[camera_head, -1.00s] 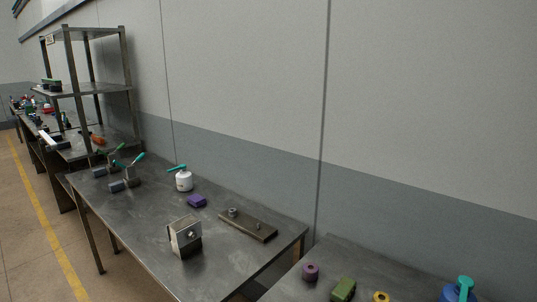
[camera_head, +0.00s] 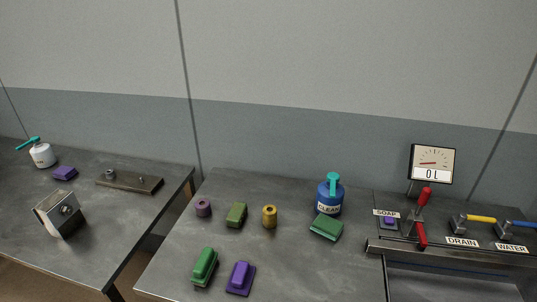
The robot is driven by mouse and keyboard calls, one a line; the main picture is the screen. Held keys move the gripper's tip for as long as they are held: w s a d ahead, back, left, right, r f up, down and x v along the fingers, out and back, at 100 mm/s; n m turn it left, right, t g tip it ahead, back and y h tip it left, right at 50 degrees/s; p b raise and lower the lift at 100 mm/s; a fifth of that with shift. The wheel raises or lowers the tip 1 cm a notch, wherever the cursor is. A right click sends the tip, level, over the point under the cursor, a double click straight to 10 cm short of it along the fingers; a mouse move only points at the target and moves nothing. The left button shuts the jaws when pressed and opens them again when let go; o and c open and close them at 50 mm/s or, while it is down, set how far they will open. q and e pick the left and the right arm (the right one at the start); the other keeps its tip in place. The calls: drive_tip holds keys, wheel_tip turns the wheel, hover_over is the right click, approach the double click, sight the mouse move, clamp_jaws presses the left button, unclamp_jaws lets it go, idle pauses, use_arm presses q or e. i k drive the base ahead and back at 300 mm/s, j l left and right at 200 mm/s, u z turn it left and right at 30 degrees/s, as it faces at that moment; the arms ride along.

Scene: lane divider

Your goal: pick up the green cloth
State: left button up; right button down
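Several green items lie on the right metal table. A flat teal-green folded piece (camera_head: 326,227), which looks most like the green cloth, lies in front of the blue bottle labelled CLEAN (camera_head: 329,197). A green brush-like block (camera_head: 204,266) lies near the table's front left. An olive-green block (camera_head: 236,214) lies further back. I cannot tell for sure which is cloth. Neither of my grippers is in view.
A purple block (camera_head: 241,278), a yellow spool (camera_head: 270,216) and a purple spool (camera_head: 203,207) share the right table (camera_head: 290,262). A sink (camera_head: 450,284) with levers and a gauge (camera_head: 432,163) is at right. A gap separates the left table (camera_head: 100,250).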

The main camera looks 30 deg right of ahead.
sight(327, 227)
drive_tip(key=z, duration=1.35)
